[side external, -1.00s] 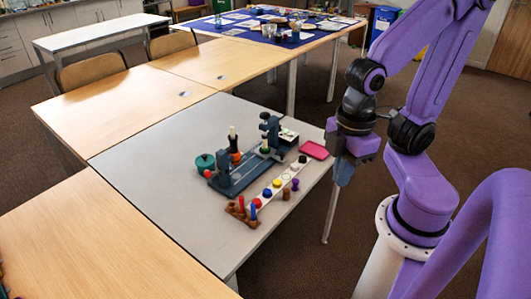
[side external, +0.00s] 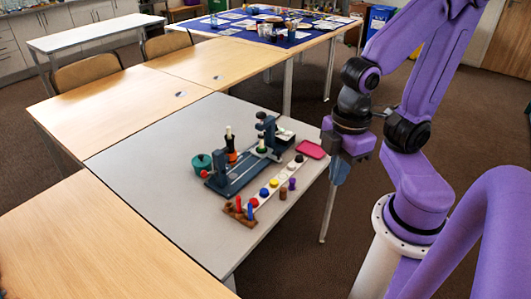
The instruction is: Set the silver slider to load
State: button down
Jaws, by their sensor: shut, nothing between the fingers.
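A dark blue-grey device (side external: 238,178) lies on the grey table, with pale lines along its long base. An upright block stands at its front left end and a taller post (side external: 268,130) at its far right end. I cannot make out the silver slider or any load mark at this size. My gripper (side external: 338,178) points down beyond the right edge of the grey table, to the right of the device and well apart from it. Its fingers are shut with nothing seen between them.
A pale strip (side external: 276,190) with several coloured knobs lies in front of the device. A brown holder (side external: 240,215) with red and blue pegs is at its near end. A teal pot (side external: 202,165), a black-and-orange piece (side external: 231,150) and a pink tray (side external: 311,149) stand nearby. The table's front left is clear.

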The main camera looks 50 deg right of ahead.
jog(key=c, duration=1.2)
grip_release()
jog(key=shift+w, duration=0.1)
jog(key=shift+o, duration=1.4)
jog(key=w+m, duration=0.5)
jog(key=w, duration=0.6)
jog(key=shift+a+m, duration=0.3)
jog(key=shift+a, duration=0.15)
jog(key=w+d+f+m, duration=0.2)
jog(key=w+d+m, duration=0.3)
jog(key=w, duration=0.6)
jog(key=m, duration=1.1)
send_over(279, 152)
notch_tip(279, 152, down, 8)
notch_tip(279, 152, down, 18)
jog(key=shift+r, duration=0.25)
